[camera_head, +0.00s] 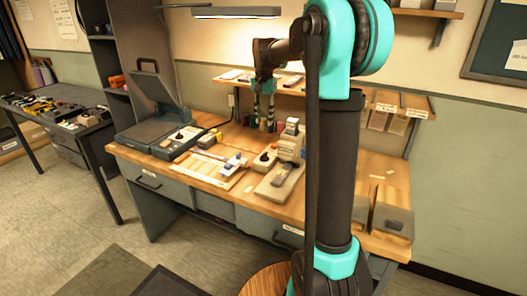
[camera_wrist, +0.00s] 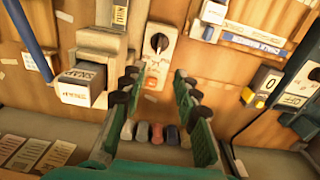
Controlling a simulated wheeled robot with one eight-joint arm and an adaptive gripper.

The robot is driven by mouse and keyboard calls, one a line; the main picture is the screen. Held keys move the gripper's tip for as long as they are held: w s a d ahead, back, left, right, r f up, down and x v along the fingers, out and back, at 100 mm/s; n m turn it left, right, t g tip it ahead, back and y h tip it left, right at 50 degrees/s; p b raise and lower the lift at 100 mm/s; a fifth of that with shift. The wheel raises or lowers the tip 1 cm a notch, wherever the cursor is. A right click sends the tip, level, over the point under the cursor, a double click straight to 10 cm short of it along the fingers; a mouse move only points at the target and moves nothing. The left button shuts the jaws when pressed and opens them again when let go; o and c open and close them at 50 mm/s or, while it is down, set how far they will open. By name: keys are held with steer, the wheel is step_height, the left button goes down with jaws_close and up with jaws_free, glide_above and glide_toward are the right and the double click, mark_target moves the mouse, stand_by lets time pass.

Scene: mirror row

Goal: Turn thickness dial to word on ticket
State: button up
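A pale box with a round black dial (camera_wrist: 158,42) is near the top centre of the wrist view. Its dial has a light pointer mark, and the small lettering around it is too blurred to read. What looks like the same dial box (camera_head: 265,159) stands on the wooden workbench in the head view. My gripper (camera_wrist: 157,74) is open and empty, its teal fingers spread, with the dial box beyond the fingertips and apart from them. In the head view my gripper (camera_head: 264,105) hangs above the back of the bench. I cannot tell which paper is the ticket.
A grey block with a white label (camera_wrist: 76,88) is left of the fingers in the wrist view. A box marked OFF (camera_wrist: 293,88) is at right. A dark hinged press (camera_head: 157,110) stands at the bench's left. My arm hides part of the bench's right side.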

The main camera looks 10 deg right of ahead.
mark_target(264, 154)
step_height(264, 154, down, 15)
steer(key=shift+f, duration=0.1)
stand_by(0.3)
steer(key=shift+c, duration=0.5)
jaws_close()
